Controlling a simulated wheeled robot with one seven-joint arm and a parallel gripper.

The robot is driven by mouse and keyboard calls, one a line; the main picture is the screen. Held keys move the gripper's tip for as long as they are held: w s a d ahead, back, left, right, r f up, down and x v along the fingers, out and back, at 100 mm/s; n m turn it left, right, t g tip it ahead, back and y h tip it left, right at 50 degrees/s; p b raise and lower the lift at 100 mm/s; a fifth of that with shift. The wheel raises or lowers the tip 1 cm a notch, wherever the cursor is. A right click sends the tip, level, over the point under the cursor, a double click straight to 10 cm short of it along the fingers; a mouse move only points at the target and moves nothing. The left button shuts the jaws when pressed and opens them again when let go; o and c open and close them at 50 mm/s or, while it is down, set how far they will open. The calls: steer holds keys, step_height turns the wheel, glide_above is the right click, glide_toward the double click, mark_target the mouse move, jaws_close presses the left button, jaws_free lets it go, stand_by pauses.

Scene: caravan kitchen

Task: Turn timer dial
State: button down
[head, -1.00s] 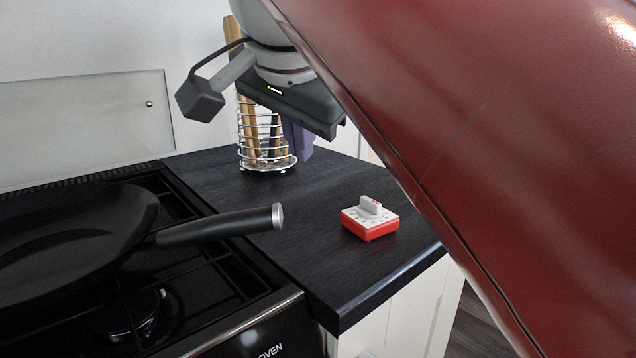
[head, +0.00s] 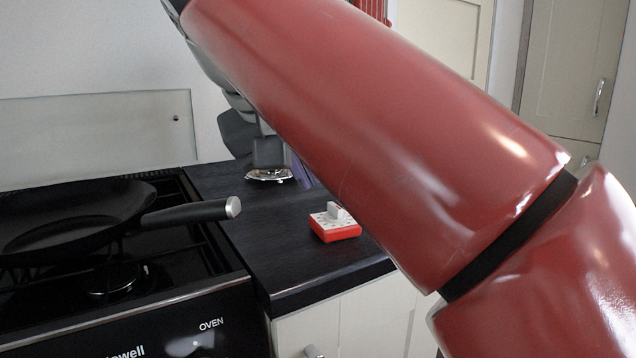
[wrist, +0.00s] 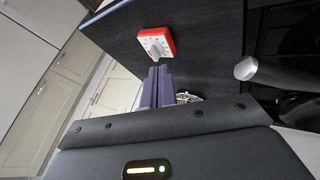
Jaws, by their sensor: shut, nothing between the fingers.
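The timer (head: 335,227) is a red, square block with a white face and a raised white dial (head: 337,211). It sits on the dark worktop near its front edge. In the wrist view the timer (wrist: 145,35) lies just beyond the fingertips, its dial (wrist: 153,48) facing them. My gripper (wrist: 158,70) has two purple fingers shut together with nothing between them. They appear close to the dial, but I cannot tell whether they touch it. In the head view my red arm hides most of the gripper; a bit of purple finger (head: 302,172) shows behind the timer.
A black pan (head: 75,215) rests on the stove at left, its handle (head: 190,214) pointing towards the worktop (head: 285,240). The worktop left of the timer is clear.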

mark_target(336, 214)
steer(key=b+x, duration=0.1)
steer(key=x, duration=0.7)
steer(key=shift+b, duration=0.35)
steer(key=shift+w+d+n+y, duration=0.1)
steer(key=shift+d+n+y, duration=0.3)
steer(key=shift+d+n, duration=0.2)
steer(key=shift+d+r+n+y, duration=0.1)
steer(key=shift+d+n+y, duration=0.15)
steer(key=shift+n, duration=0.25)
steer(key=shift+d+n+t+y+p, duration=0.2)
steer(key=shift+n+t+y+p, duration=0.15)
steer(key=shift+n+y, duration=0.5)
steer(key=shift+a, duration=0.15)
